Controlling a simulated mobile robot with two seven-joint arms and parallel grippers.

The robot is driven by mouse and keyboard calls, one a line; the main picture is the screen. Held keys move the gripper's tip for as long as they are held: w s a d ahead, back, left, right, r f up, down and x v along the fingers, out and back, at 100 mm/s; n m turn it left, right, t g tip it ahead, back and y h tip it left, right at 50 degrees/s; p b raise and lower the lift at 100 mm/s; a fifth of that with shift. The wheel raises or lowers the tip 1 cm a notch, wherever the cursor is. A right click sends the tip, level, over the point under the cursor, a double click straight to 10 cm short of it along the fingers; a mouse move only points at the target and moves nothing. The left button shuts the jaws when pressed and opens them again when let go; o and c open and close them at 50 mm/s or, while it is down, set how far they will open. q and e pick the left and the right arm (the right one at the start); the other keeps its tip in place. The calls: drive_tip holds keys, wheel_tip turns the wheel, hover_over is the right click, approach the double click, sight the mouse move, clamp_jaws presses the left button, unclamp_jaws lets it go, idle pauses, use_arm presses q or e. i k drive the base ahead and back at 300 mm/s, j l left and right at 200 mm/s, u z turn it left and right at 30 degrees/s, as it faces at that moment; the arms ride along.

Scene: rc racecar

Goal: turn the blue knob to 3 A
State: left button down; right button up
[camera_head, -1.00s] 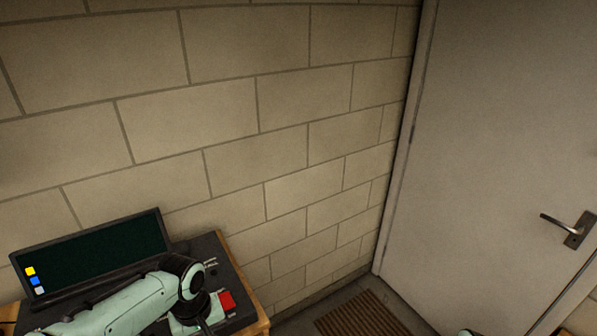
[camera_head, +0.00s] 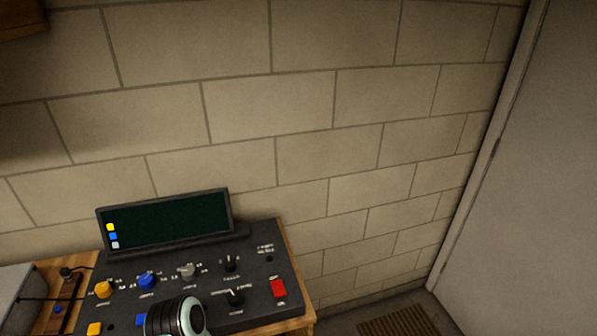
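The blue knob (camera_head: 147,281) is on the dark control panel (camera_head: 262,267), between a yellow knob (camera_head: 103,289) and a grey knob (camera_head: 188,271). Its scale marks are too small to read, so I cannot tell its setting. A dark rounded part of one of my arms, with a pale ring, shows at the bottom just in front of the blue knob and hides the panel's lower middle. No gripper fingers show on either side.
A dark screen (camera_head: 170,225) with yellow, blue and white squares stands behind the knobs. Black knobs and a red button (camera_head: 278,289) are at the right of the panel. The panel rests on a wooden table (camera_head: 297,290) against a block wall (camera_head: 300,150). A door (camera_head: 545,190) is at right.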

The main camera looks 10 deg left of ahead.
sight(147, 281)
drive_tip(key=u, duration=1.45)
drive_tip(key=k+j+u, duration=0.2)
drive_tip(key=j, duration=0.15)
drive_tip(key=j+u, duration=0.25)
drive_tip(key=i+j, duration=0.05)
drive_tip(key=j, duration=0.05)
